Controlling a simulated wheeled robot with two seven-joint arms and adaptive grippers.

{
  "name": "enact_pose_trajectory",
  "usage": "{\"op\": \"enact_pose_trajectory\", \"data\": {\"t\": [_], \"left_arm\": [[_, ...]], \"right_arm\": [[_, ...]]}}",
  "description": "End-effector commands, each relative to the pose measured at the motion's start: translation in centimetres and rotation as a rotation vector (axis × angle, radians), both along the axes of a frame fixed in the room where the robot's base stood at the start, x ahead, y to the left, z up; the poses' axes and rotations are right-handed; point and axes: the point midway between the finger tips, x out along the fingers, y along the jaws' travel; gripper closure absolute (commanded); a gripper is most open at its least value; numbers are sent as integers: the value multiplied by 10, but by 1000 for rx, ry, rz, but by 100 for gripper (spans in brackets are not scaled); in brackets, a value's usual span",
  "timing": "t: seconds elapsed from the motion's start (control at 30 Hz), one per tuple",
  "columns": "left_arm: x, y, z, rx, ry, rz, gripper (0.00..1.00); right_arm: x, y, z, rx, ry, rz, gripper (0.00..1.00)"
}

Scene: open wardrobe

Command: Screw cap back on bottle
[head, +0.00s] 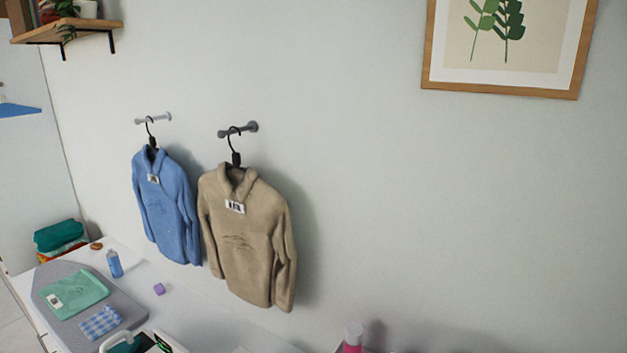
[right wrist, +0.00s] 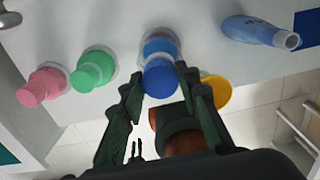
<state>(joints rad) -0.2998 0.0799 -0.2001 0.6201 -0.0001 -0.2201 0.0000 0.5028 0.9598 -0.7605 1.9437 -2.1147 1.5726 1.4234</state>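In the right wrist view, my right gripper (right wrist: 159,70) has its two dark fingertips on either side of a blue cap (right wrist: 160,80). I cannot tell whether they press on it. The cap is in line with a blue bottle (right wrist: 159,46); whether it is seated on it is unclear. A pale blue bottle (right wrist: 250,30) with an open mouth lies or leans at the upper right. A pink bottle (right wrist: 40,87) and a green bottle (right wrist: 93,70) stand to the left. Neither gripper shows in the head view.
In the head view, a pink bottle with a pale cap (head: 353,338) is at the bottom edge. A blue bottle (head: 114,264) and a purple block (head: 159,288) stand near an ironing board (head: 45,275). A yellow round object (right wrist: 218,92) sits right of my right gripper.

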Motion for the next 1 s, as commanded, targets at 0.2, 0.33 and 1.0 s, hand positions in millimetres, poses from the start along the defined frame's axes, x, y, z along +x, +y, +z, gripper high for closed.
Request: {"op": "enact_pose_trajectory", "data": {"t": [0.2, 0.33, 1.0], "left_arm": [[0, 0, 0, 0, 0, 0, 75], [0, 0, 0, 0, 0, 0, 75], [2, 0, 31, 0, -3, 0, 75]], "right_arm": [[0, 0, 0, -1, 1, 0, 89], [0, 0, 0, -1, 1, -3, 98], [-1, 0, 1, 0, 2, -586, 98]]}}
